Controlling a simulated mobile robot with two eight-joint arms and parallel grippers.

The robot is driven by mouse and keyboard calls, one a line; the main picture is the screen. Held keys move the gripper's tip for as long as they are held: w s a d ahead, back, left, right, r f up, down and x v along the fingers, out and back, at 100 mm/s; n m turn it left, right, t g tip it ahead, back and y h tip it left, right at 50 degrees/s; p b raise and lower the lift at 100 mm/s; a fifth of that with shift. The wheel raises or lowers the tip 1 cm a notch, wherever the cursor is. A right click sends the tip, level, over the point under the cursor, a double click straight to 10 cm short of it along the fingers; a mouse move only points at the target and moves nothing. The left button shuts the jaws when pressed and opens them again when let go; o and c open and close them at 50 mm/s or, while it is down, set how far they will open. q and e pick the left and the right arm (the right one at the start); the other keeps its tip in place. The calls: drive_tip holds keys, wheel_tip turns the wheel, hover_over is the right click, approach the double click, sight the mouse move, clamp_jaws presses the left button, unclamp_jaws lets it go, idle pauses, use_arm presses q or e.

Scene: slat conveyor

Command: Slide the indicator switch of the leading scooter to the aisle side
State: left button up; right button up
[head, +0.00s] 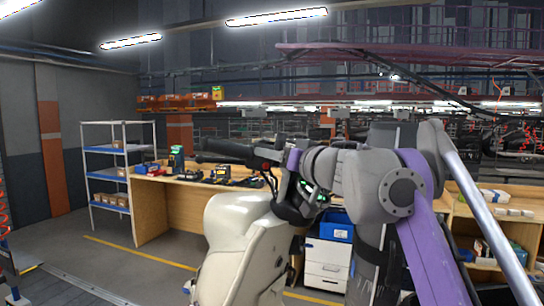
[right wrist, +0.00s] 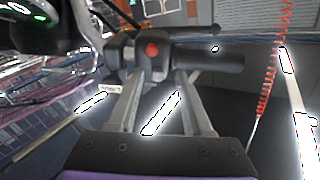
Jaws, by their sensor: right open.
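The cream scooter (head: 237,240) stands upright in the middle of the head view. Its handlebar has a black grip (head: 230,150) pointing left. In the right wrist view the black switch housing (right wrist: 128,52) carries a red button (right wrist: 152,50), with a grip (right wrist: 215,60) to its right. My right gripper (head: 279,177) is at the handlebar. In the right wrist view its two open fingers (right wrist: 160,72) reach up to the housing, one below each side of the red button. I cannot tell whether they touch it. The indicator switch is not clear. My left gripper is out of view.
A wooden workbench (head: 150,215) with tools stands behind the scooter, beside a blue-shelved rack (head: 107,172). A white drawer unit (head: 327,262) with a blue bin (head: 336,232) is behind my right arm. A red coiled cord (right wrist: 272,65) hangs beside the grip.

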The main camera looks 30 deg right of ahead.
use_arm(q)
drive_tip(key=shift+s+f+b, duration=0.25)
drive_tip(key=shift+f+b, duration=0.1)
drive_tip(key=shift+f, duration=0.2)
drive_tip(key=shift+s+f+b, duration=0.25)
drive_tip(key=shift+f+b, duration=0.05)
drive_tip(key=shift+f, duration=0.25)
use_arm(e)
drive_tip(key=s, duration=1)
drive_tip(key=shift+s+d, duration=0.2)
drive_tip(key=shift+d, duration=0.25)
drive_tip(key=shift+w, duration=0.1)
